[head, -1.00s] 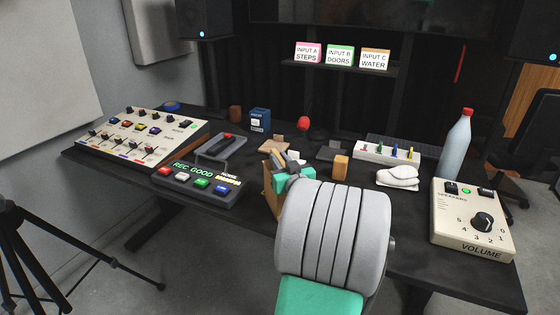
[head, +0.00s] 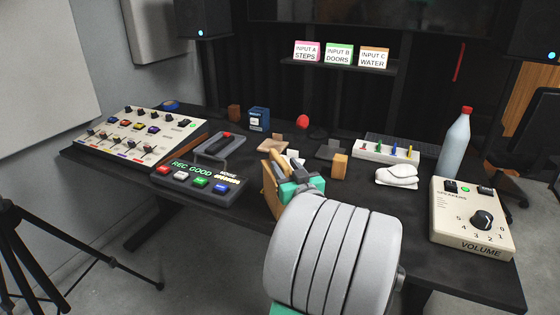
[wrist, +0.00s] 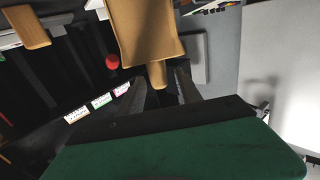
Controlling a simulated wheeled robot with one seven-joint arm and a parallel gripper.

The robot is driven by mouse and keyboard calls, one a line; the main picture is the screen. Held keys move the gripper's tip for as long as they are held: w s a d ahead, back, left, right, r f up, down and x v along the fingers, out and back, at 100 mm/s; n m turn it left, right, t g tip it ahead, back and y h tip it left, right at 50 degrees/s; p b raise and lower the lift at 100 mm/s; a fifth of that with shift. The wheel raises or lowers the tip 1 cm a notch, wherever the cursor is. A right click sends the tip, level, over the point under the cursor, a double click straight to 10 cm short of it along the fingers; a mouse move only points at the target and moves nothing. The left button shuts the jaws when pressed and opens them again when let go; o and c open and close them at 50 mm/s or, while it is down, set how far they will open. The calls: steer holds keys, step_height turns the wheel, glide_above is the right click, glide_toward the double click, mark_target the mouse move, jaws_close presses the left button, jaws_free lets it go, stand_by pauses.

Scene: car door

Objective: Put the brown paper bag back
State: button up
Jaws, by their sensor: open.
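My gripper (head: 288,168) is open beside the bag. A small tan piece shows in line with the gap between my fingers (wrist: 160,82). I cannot tell whether the fingers touch anything.
A button box (head: 198,181) is left of the bag, with a mixer (head: 140,125) farther left. A tan block (head: 340,166), a white shoe (head: 397,176), a bottle (head: 455,145) and a volume box (head: 472,220) are to the right. Small items crowd behind.

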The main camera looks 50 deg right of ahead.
steer(key=v, duration=0.6)
steer(key=shift+s+a, duration=0.2)
steer(key=shift+s, duration=0.15)
